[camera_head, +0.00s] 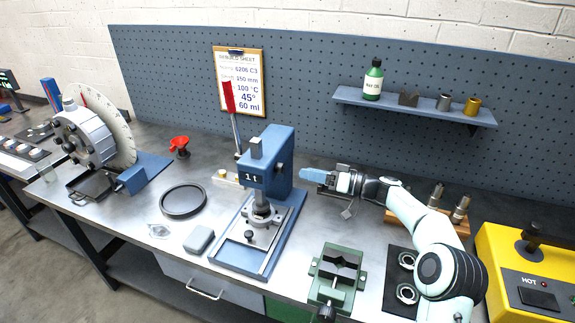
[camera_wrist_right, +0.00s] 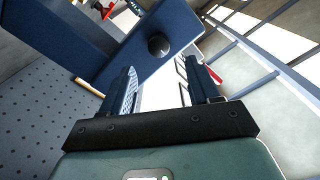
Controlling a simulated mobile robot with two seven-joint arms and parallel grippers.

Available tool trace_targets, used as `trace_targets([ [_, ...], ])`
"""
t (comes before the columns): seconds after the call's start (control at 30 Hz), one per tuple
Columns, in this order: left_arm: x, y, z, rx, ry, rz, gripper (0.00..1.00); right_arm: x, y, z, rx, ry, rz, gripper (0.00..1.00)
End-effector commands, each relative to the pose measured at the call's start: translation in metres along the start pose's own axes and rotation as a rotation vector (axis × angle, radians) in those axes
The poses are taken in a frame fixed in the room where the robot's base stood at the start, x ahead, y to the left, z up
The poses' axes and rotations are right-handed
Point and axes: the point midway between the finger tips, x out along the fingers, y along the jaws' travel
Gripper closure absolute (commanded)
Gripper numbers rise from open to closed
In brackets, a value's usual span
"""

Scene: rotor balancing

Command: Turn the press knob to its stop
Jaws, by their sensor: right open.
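The blue press (camera_head: 266,160), marked "1 t", stands in the middle of the bench with a red-gripped lever (camera_head: 230,98) raised at its left. In the right wrist view a round black knob (camera_wrist_right: 158,46) sits on the blue side of the press (camera_wrist_right: 120,50). I cannot make out that knob in the head view. My right gripper (camera_head: 306,176) is to the right of the press head, pointing left at it. In its wrist view the open fingers (camera_wrist_right: 162,84) have the knob beyond their tips, with nothing between them. My left gripper is not in view.
A green vise (camera_head: 337,275) stands at the front right of the press. A grey case (camera_head: 199,239) and black ring (camera_head: 183,201) lie to its left. A shelf (camera_head: 415,105) with a green bottle (camera_head: 373,79) hangs behind. A yellow heater (camera_head: 510,275) is at far right.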

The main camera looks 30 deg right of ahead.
Motion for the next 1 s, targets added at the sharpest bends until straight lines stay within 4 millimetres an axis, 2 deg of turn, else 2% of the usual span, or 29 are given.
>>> trace_targets([
  [0.03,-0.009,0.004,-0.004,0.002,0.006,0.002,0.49,0.013,-0.003,-0.004,0.002,0.001,-0.006,0.39],
  [0.1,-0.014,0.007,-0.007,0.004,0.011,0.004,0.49,0.028,-0.003,-0.004,0.0,0.001,-0.005,0.39],
  [0.3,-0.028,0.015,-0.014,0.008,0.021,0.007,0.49,0.059,-0.002,-0.003,0.001,0.001,-0.003,0.39],
  [0.5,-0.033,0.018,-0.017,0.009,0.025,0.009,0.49,0.071,-0.001,-0.001,0.0,0.0,-0.001,0.39],
  [0.77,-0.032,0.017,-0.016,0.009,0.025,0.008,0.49,0.072,0.0,0.0,0.001,0.0,0.001,0.39],
  [0.83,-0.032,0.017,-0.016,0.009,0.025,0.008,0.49,0.072,0.0,0.0,0.001,0.0,0.001,0.55],
  [0.93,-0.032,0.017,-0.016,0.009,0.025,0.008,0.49,0.072,0.0,0.0,0.001,0.0,0.0,0.88],
  [0.97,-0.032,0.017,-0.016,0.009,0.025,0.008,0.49,0.072,0.0,0.0,0.001,0.0,0.0,0.95],
  [1.0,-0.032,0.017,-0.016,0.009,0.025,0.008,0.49,0.072,0.0,0.0,0.001,0.0,0.0,0.95],
])
